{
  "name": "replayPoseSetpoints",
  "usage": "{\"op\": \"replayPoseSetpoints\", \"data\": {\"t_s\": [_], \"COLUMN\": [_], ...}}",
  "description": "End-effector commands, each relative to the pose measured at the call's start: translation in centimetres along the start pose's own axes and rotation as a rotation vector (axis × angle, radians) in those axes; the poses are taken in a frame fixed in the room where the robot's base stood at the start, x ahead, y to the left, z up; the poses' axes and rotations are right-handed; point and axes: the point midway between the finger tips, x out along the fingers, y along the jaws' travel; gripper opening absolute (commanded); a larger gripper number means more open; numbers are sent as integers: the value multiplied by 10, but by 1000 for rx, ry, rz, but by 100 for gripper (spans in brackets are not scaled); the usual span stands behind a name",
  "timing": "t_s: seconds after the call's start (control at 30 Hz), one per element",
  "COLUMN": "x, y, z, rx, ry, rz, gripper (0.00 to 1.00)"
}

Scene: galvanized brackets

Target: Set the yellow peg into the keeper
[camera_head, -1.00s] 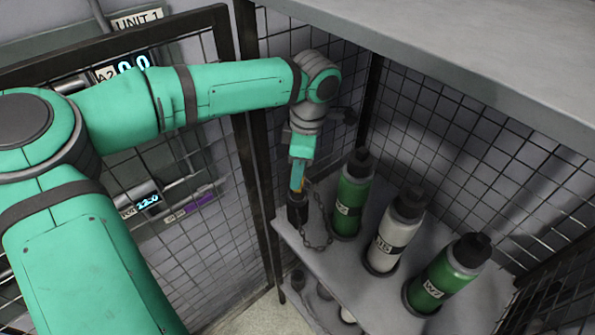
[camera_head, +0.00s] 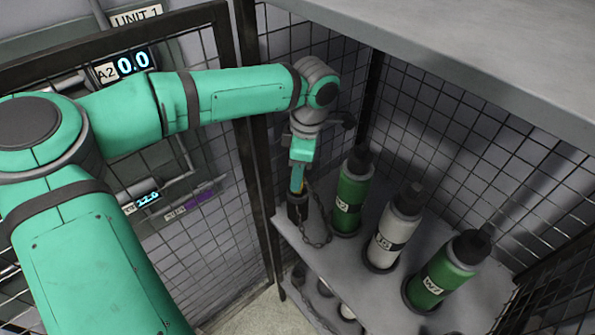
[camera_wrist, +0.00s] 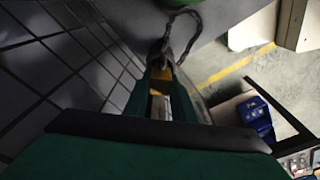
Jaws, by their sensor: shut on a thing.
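My gripper (camera_head: 298,184) points down at the left front corner of the caged shelf, shut on the yellow peg (camera_wrist: 160,78). Only a small part of the peg shows between the fingers. The dark keeper (camera_head: 297,208) is a small block at the shelf's corner, directly below my fingertips. A chain (camera_head: 318,235) hangs in a loop from near the peg and keeper; it also shows in the wrist view (camera_wrist: 185,15). The peg's lower end is hidden, so I cannot tell how deep it sits in the keeper.
A green bottle (camera_head: 350,195), a white bottle (camera_head: 395,230) and another green bottle (camera_head: 450,270) stand in a row on the shelf (camera_head: 345,265), right of my gripper. Wire mesh encloses the back and sides. A grey slab (camera_head: 470,60) overhangs above.

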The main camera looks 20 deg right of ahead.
Motion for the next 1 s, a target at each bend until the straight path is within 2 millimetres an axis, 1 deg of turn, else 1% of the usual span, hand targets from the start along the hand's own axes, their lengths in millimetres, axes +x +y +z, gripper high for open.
{"op": "replayPoseSetpoints", "data": {"t_s": [0.6, 0.63, 0.67, 0.7, 0.73, 1.0], "x": [18, 19, 18, 18, 18, 18], "y": [0, 0, 0, 0, 0, 0], "z": [3, 3, 2, 2, 2, 2], "rx": [0, 0, 0, 0, 0, 0], "ry": [-1, -1, -1, -1, -1, -1], "rz": [0, 1, 1, 1, 1, 0], "gripper": [0, 25, 33, 42, 45, 45]}}
